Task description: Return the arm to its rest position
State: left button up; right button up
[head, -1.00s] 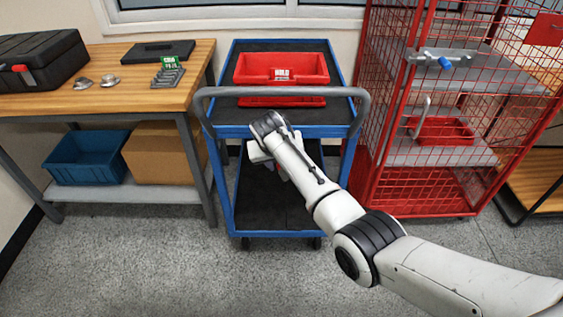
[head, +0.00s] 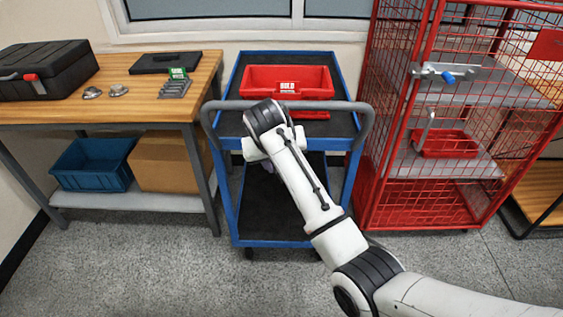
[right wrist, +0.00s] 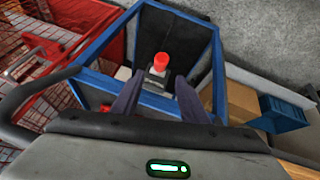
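My right arm (head: 300,175) comes in from the lower right of the head view and reaches over the front of the blue cart (head: 236,205). Its wrist overlaps the cart's grey handle. The right hand is mostly hidden behind the wrist there. In the right wrist view, the two dark fingers of my right gripper (right wrist: 159,90) stand apart, open. A red-topped grey object (right wrist: 161,60) shows between and beyond the fingertips; I cannot tell how far below it is. My left gripper is not in view.
A red bin (head: 255,80) sits on the cart's top shelf. A red mesh cage (head: 425,205) stands close on the right. A wooden workbench (head: 140,100) with a black toolbox (head: 50,72) stands on the left. The grey floor (head: 150,270) in front is clear.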

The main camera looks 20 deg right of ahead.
dwell(0.7)
jog(key=s+d+f+g+y, duration=0.1)
jog(key=s+d+f, duration=0.1)
jog(key=s+f, duration=0.5)
jog(key=s+d+f, duration=0.2)
jog(key=s+f, duration=0.2)
jog(key=s, duration=0.5)
jog(key=s+r+n+y, duration=0.15)
jog(key=s+n, duration=0.25)
jog(key=s, duration=1.9)
jog(key=w+a+f+t+y, duration=0.1)
jog(key=w+a+f+t, duration=0.1)
jog(key=f, duration=0.4)
jog(key=w+a+f+t+y, duration=0.2)
jog(key=f, duration=0.4)
jog(key=shift+w+a+f, duration=0.2)
jog(key=shift+w+f, duration=0.1)
jog(key=shift+f, duration=0.05)
